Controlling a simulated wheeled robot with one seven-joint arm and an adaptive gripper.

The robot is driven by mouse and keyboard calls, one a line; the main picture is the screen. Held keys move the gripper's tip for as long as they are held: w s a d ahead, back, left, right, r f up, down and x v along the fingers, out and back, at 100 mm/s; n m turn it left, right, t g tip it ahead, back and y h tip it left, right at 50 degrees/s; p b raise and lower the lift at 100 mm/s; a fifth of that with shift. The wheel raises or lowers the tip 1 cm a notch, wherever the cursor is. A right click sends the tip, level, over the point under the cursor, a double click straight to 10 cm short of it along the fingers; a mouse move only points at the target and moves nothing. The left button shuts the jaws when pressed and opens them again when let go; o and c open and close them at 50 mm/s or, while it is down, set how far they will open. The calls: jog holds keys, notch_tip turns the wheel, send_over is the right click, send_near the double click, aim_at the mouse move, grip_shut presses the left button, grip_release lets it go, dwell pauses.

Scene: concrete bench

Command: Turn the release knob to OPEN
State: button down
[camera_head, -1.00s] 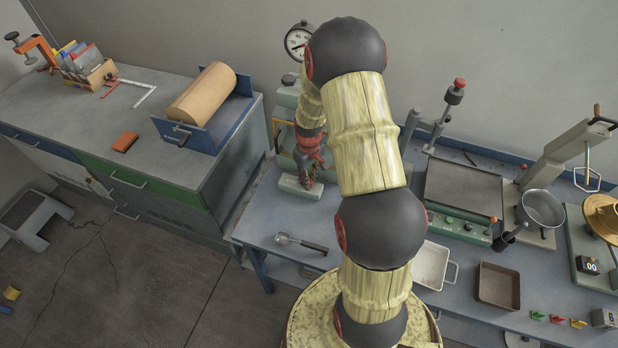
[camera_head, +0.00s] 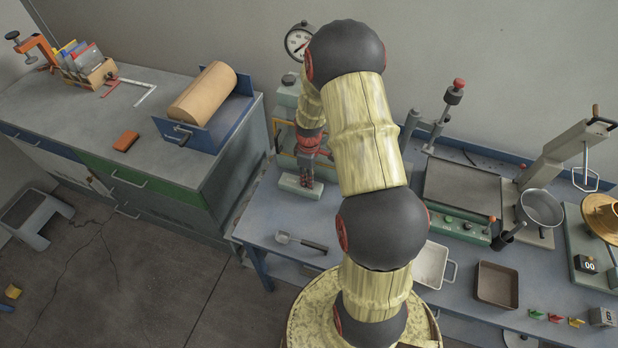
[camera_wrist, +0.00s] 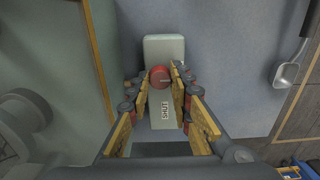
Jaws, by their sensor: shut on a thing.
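The release knob (camera_wrist: 159,77) is a small red round knob on a pale grey-green block (camera_wrist: 163,48). In the wrist view a light line on the knob points roughly right. A white label reading SHUT (camera_wrist: 164,107) is on the block below the knob, turned sideways. My gripper (camera_wrist: 160,79) is shut on the knob, one finger at each side of it. In the head view the block (camera_head: 289,184) stands at the left end of the blue bench, with my gripper (camera_head: 307,181) pointing down over it. My gripper hides the knob there. No OPEN label can be made out.
A metal scoop (camera_head: 300,243) lies on the bench in front of the block. A round dial gauge (camera_head: 298,41) stands behind my gripper. A cabinet with a blue roll holder (camera_head: 205,128) is to the left. Pans and a hotplate (camera_head: 462,190) are right of my arm.

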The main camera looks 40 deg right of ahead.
dwell(0.3)
jog(key=c, duration=1.6)
grip_release()
jog(key=shift+c, duration=0.2)
jog(key=shift+o, duration=0.3)
notch_tip(320, 180, up, 12)
